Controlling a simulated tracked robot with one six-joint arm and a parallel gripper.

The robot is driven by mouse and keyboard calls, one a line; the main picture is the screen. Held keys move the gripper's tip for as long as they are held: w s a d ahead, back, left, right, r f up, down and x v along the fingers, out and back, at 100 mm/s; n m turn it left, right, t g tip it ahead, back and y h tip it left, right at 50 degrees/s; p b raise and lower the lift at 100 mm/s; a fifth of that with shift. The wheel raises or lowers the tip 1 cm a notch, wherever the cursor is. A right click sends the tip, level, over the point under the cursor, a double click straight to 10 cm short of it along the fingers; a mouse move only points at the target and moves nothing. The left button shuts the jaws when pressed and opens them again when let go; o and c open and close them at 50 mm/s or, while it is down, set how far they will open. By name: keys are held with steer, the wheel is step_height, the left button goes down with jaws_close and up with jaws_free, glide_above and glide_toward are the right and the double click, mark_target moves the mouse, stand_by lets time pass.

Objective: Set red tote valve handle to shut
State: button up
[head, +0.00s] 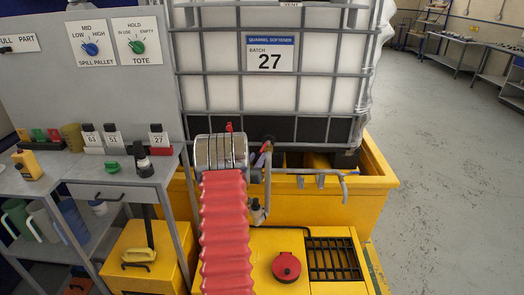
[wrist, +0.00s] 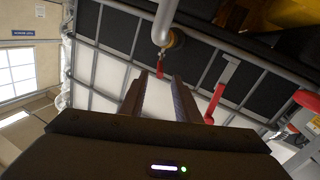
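The white tote (head: 270,85) with the "Batch 27" label stands in its grey cage on the yellow spill pallet (head: 375,185). In the wrist view, a lever with a red grip (wrist: 214,103) on a grey bar lies just right of my right finger. It looks like the valve handle; its open or shut setting is unclear. A smaller red piece (wrist: 160,70) shows between and beyond the fingertips, below a brass-coloured fitting (wrist: 175,39). My gripper (wrist: 161,80) has its fingers apart and holds nothing visible.
A grey pipe (wrist: 164,18) runs close ahead of my gripper. A grey workbench (head: 120,185) with bottles stands left, below a panel with blue and green knobs (head: 90,48). A red cap (head: 286,267) sits on yellow housing in front. The floor at right is clear.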

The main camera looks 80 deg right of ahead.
mark_target(263, 147)
steer(key=shift+s+d, duration=0.15)
steer(key=shift+d, duration=1.8)
steer(key=shift+s+d, duration=0.15)
steer(key=shift+d, duration=1.8)
steer(key=shift+c, duration=0.2)
jaws_close()
